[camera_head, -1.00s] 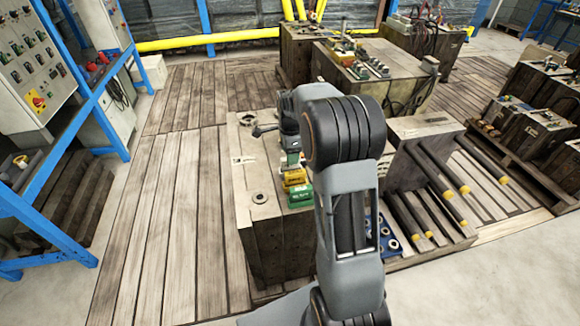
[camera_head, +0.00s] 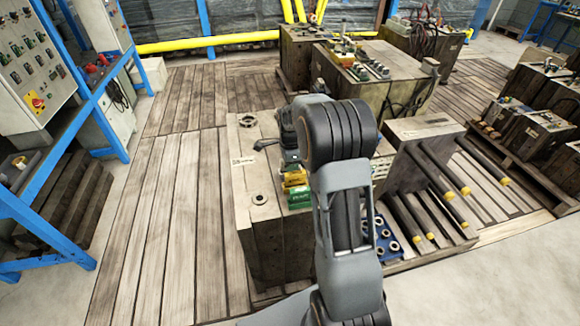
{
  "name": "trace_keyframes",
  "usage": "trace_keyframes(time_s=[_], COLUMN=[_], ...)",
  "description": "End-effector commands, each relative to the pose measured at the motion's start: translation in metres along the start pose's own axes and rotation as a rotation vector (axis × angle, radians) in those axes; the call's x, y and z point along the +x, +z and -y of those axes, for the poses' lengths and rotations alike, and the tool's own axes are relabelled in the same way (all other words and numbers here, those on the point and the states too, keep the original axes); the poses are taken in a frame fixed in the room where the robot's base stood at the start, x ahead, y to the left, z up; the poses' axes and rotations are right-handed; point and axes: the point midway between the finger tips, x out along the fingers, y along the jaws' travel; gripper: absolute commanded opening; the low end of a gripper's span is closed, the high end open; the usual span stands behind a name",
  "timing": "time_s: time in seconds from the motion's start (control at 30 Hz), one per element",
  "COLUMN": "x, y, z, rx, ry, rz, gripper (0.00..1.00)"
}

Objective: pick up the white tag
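A small whitish tag (camera_head: 243,161) with dark marks lies flat on the left side of the top of a large worn metal block (camera_head: 262,222). My gripper (camera_head: 266,143) shows only as a dark finger-like part over the block top, just right of and beyond the tag in the picture. It looks apart from the tag. My own arm and wrist hide most of the gripper, so its opening and anything between its fingers cannot be seen.
Green (camera_head: 299,197) and yellow (camera_head: 294,178) pieces sit on the block beside my wrist. Two metal rings (camera_head: 259,199) (camera_head: 247,120) lie on its top. A block with dark rods (camera_head: 425,165) stands to the right. Plank floor at left is clear.

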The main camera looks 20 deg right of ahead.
Motion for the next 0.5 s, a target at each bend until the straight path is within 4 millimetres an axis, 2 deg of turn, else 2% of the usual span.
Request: trace_keyframes(time_s=[0.03, 0.27, 0.5], x=[-0.0001, -0.0002, -0.0005], y=[0.0, 0.0, 0.0], z=[0.0, 0.0, 0.0001], rx=[0.0, 0.0, 0.0], ry=[0.0, 0.0, -0.001], rz=[0.0, 0.0, 0.0], gripper=[0.23, 0.01, 0.0])
